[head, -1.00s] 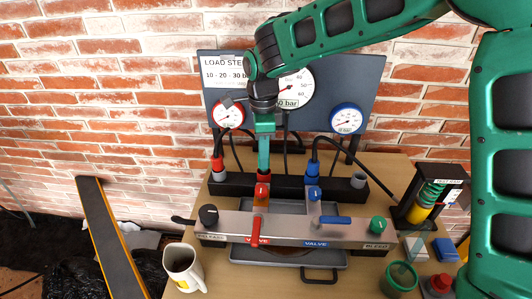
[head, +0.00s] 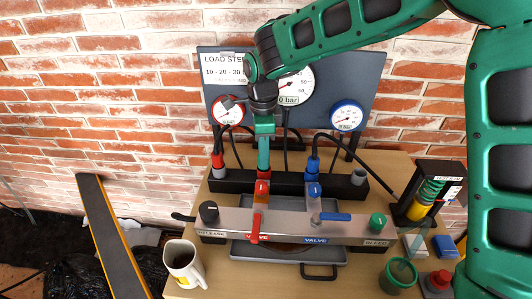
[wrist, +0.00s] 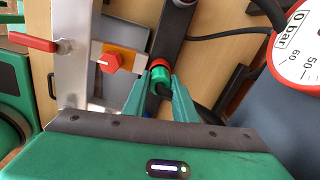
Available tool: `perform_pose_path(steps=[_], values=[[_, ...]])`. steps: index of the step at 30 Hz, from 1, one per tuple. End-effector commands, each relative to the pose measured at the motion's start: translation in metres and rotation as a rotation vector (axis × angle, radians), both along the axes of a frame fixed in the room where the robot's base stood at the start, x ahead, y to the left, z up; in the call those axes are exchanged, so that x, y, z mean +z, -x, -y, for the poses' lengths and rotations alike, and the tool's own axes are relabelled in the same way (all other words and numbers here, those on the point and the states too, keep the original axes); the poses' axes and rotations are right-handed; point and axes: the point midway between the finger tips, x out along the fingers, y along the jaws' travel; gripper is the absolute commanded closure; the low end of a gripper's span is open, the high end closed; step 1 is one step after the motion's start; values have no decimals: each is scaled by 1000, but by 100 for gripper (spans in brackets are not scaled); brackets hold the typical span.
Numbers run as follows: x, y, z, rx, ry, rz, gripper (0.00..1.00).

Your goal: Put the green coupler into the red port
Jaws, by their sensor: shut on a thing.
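My gripper (head: 263,168) points down at the black manifold bar, its fingers closed around the green coupler. In the wrist view the green coupler (wrist: 160,78) sits between the two fingers, with a dark hose at its near end. The red port (wrist: 159,63) shows as a red ring directly beyond the coupler, and in the head view (head: 263,175) it is just under the fingertips. The coupler appears lined up with the port and touching or very close to it. How deep it sits is hidden. In the head view the fingers mostly hide the coupler.
A blue connector (head: 312,165) with a hose stands to the right on the bar, a red one (head: 217,160) to the left. Red (head: 255,228) and blue (head: 335,217) valve handles lie in front. Gauges stand behind. A mug (head: 184,266) stands front left.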

Motion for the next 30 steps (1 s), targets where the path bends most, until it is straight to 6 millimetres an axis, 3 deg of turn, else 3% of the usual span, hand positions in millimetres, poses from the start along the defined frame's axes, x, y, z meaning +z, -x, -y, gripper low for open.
perform_pose_path(steps=[18,19,21,27,30], values=[[-4,0,0,0,1,-2,98],[-4,0,0,0,1,-2,68],[-3,0,0,0,1,-2,53],[-3,0,0,0,0,-1,53],[-3,0,0,0,1,-1,34]])
